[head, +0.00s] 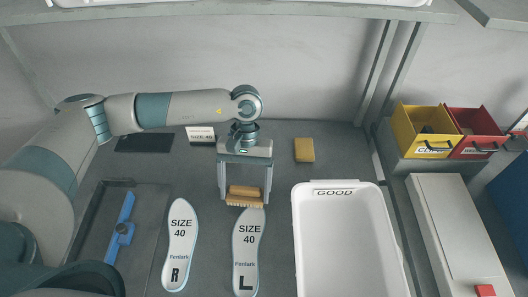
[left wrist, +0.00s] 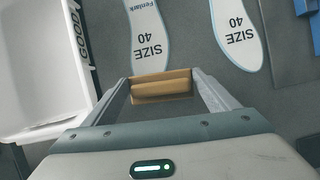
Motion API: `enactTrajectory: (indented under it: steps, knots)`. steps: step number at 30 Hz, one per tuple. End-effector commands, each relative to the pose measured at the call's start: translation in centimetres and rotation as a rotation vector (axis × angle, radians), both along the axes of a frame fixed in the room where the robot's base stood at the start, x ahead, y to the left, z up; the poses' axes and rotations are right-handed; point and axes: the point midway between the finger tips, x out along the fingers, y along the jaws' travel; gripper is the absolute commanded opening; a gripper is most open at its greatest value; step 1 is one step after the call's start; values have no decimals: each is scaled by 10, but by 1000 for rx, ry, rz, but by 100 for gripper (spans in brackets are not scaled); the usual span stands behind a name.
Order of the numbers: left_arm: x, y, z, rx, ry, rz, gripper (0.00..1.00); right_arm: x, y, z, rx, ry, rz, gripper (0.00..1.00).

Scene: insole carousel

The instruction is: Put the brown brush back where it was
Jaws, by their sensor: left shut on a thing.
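The brown brush (head: 245,191) has a wooden back and pale bristles on its lower side. My left gripper (head: 245,199) is shut on it, one finger at each end. In the head view the brush is at the toe end of the L insole (head: 247,254); I cannot tell whether it touches the insole or table. In the left wrist view the brush (left wrist: 161,86) lies between the fingers of my left gripper (left wrist: 161,80). A dark mat (head: 143,142) lies bare at the back left. My right gripper is not in view.
The R insole (head: 180,245) lies left of the L one. A white GOOD tray (head: 387,255) stands to the right. A yellow block (head: 304,149) and a SIZE 40 card (head: 200,135) are behind. A blue tool (head: 123,229) lies at left. Yellow (head: 420,145) and red (head: 475,147) bins stand far right.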

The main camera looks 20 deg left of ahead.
Motion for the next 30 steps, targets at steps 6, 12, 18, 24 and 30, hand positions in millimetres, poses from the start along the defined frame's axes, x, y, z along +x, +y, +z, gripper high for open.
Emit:
enactTrajectory:
  steps: [6,12,18,24,30]
  knots:
    - [63,-44,16,-7,2,398,56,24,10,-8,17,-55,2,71]
    - [114,-75,38,-8,3,807,56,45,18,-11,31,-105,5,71]
    - [155,-96,59,-7,3,1195,56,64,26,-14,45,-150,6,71]
    - [182,-104,72,-4,3,1497,56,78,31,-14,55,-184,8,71]
    - [194,-106,78,-1,2,1641,56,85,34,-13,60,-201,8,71]
